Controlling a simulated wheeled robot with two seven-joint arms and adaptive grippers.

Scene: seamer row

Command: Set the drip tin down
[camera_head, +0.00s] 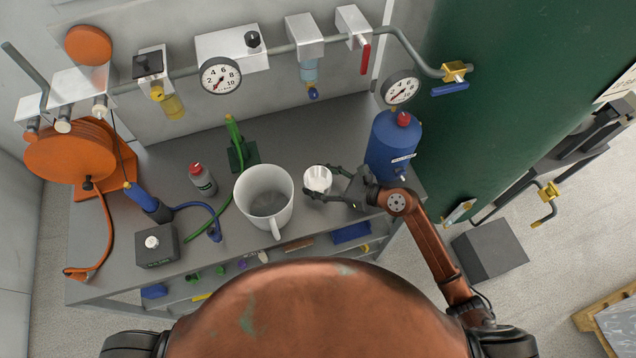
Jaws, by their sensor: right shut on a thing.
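The drip tin looks to be the small white round cup (317,179) near the right part of the grey bench. My right gripper (318,186) is shut on it, with the arm coming in from the right. The tin looks upright with its open top facing up. I cannot tell whether its base touches the bench. A large white mug-shaped jug (264,197) stands just left of the tin, with a narrow gap between them. My left gripper is not in view.
The grey bench (300,133) is clear behind the tin. A blue cylinder (391,150) stands to the right. A small bottle (203,180), a green stand (242,155), a dark box (156,244) and an orange hose reel (70,160) are left. Pipes with gauges (221,75) run behind.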

